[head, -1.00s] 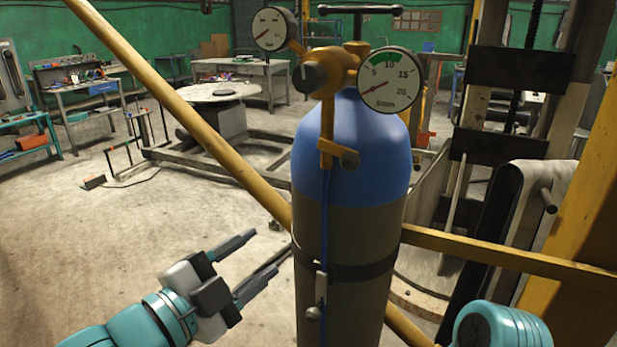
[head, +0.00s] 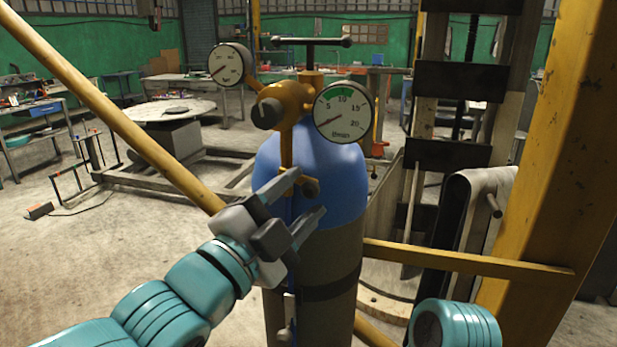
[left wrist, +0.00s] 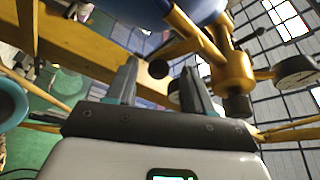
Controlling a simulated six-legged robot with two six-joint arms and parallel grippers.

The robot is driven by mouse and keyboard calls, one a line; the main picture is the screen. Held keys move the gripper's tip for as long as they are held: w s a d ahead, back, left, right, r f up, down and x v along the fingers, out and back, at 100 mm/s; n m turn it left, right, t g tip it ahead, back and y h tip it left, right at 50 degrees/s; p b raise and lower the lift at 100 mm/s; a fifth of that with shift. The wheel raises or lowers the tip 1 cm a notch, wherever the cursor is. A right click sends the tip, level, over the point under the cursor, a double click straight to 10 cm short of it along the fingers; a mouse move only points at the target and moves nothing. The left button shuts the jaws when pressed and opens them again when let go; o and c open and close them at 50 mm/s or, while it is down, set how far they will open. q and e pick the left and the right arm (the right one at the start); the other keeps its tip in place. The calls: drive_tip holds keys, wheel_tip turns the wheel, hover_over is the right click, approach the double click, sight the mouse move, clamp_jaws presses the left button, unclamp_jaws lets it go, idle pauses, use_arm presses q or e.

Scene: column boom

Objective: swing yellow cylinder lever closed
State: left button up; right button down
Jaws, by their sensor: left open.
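The gas cylinder (head: 335,250) stands upright, blue on top and grey-brown below. A yellow fitting (head: 288,100) tops it. A yellow lever (head: 286,150) hangs down from the fitting, with a dark knob (head: 311,188) near its lower end. My left gripper (head: 309,191) is open at the lever's lower end, its fingers on either side of the knob in the head view. In the left wrist view the knob (left wrist: 158,69) shows between the open fingers (left wrist: 160,68); contact cannot be told. The left gripper partly hides the lever's lower end. My right gripper is out of view.
Two round gauges flank the fitting, one at left (head: 230,64) and one at right (head: 343,111). A black T-handle (head: 312,42) rises above. Yellow bars run diagonally (head: 120,115) and across (head: 460,262) near the cylinder. Open floor lies at left.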

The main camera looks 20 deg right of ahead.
sight(311, 191)
use_arm(q)
drive_tip(key=shift+p+x, duration=0.3)
drive_tip(key=shift+x, duration=1.3)
drive_tip(key=shift+s, duration=0.1)
drive_tip(key=shift+d, duration=0.1)
drive_tip(key=c, duration=0.9)
drive_tip(key=shift+f, duration=0.15)
